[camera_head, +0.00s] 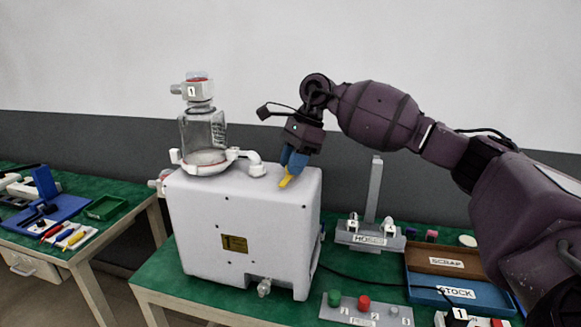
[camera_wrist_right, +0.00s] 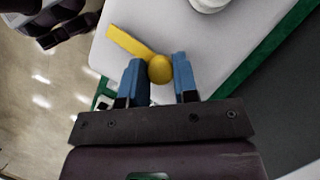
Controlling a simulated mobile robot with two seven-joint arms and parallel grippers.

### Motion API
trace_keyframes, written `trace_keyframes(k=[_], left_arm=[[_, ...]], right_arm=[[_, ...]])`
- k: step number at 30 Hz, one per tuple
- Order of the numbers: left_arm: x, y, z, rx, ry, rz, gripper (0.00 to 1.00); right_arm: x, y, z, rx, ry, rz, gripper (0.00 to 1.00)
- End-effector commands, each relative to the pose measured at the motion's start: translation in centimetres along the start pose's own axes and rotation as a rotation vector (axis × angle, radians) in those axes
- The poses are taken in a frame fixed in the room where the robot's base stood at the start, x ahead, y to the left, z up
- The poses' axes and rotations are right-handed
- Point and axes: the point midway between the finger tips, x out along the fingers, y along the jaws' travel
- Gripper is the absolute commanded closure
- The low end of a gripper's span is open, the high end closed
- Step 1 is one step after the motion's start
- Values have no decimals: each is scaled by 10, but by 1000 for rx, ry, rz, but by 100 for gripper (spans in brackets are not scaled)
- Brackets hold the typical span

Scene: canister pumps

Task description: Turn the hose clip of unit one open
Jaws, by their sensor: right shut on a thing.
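Unit one is a white pump housing (camera_head: 240,225) on the green bench, with a clear canister (camera_head: 202,130) and a cap labelled 1 (camera_head: 198,91) on top. The yellow hose clip (camera_head: 286,182) is at the right end of the housing's top. In the right wrist view its round yellow knob (camera_wrist_right: 160,69) sits between the blue fingers, with a flat yellow lever (camera_wrist_right: 128,40) pointing up-left. My right gripper (camera_head: 293,160) reaches down from above and is shut on the clip. Its fingers hide part of the clip in the head view. My left gripper is not in view.
A white elbow fitting (camera_head: 256,164) stands left of the clip. On the right are a HOSES stand (camera_head: 370,238) with a grey post, a SCRAP tray (camera_head: 447,262), a STOCK tray (camera_head: 456,293) and a block with coloured buttons (camera_head: 366,311). A second green table (camera_head: 105,190) is at left.

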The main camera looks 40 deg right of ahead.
Motion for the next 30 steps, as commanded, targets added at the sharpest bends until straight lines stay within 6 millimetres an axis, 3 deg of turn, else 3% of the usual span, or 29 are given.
trace_keyframes(k=[23,24,28,30], left_arm=[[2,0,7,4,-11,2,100],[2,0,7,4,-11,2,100],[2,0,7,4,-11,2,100],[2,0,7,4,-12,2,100]], right_arm=[[-4,-1,1,-97,0,32,96],[-4,-1,1,-97,0,32,69],[-3,-1,1,-96,0,34,49],[-2,-1,0,-96,0,35,47]])
